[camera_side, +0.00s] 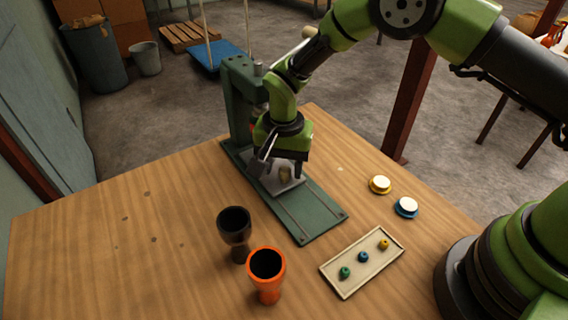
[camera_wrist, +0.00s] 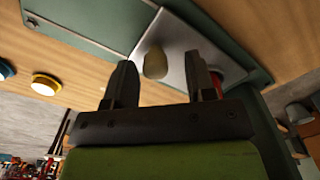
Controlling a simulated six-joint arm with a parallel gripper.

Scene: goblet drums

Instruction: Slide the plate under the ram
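A green press (camera_side: 240,95) stands at the far edge of the table, with a long green base (camera_side: 318,214) carrying rails. A grey metal plate (camera_side: 268,182) with a tan knob (camera_side: 285,174) lies on the base near the column. The plate (camera_wrist: 178,32) and the knob (camera_wrist: 155,63) also show in the wrist view. My gripper (camera_side: 279,168) is open above the plate. In the wrist view its fingers (camera_wrist: 160,75) stand apart on either side of the knob, with visible gaps. The ram is mostly hidden behind my arm; a bit of red shows there.
A dark goblet drum (camera_side: 235,232) and an orange one (camera_side: 267,275) stand left of the base's front end. A tray (camera_side: 345,282) with small coloured pieces lies to the right. Yellow (camera_side: 380,185) and blue (camera_side: 406,207) white-topped discs lie near the right edge. The left tabletop is clear.

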